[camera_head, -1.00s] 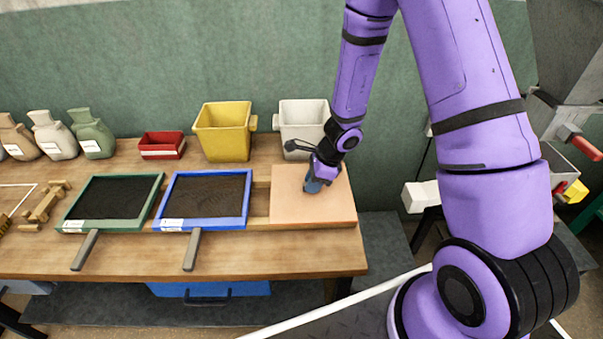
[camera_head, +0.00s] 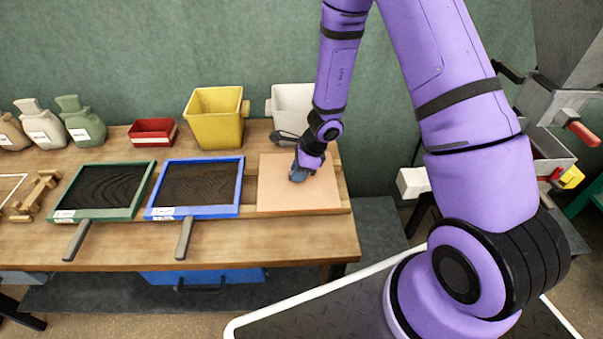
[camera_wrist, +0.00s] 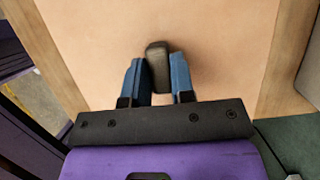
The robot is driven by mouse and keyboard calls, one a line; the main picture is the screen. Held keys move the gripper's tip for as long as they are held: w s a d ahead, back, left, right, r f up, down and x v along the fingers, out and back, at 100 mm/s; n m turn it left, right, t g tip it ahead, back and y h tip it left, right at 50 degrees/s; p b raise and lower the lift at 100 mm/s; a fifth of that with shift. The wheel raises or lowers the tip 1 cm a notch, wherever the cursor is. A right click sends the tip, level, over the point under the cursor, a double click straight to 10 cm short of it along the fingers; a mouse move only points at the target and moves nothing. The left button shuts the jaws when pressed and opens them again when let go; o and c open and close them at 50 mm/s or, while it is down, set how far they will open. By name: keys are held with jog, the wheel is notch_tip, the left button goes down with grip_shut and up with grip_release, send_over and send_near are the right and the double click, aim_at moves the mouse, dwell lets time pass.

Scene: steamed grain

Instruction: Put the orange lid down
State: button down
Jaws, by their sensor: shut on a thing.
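The orange lid (camera_head: 268,198), a flat pale-orange square panel, lies level over the wooden rails at the right end of the workbench, right of the blue-framed tray. Whether it rests fully on them cannot be told. My gripper (camera_head: 301,172) is above its middle. In the wrist view the lid (camera_wrist: 215,60) fills most of the picture, and the blue fingers of my gripper (camera_wrist: 156,80) are shut on its dark upright handle (camera_wrist: 157,62). What lies under the lid is hidden.
The blue-framed tray (camera_head: 240,185) and green-framed tray (camera_head: 140,190) hold dark grain, with handles toward the front. A yellow bin (camera_head: 215,120), a white bin (camera_head: 290,100) and a red box (camera_head: 153,131) stand behind. The bench front (camera_head: 130,245) is mostly clear.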

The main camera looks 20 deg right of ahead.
jog(key=shift+f, duration=0.25)
jog(key=c, duration=1)
grip_release()
jog(key=shift+o, duration=0.2)
jog(key=shift+r, duration=0.1)
jog(key=v, duration=1.2)
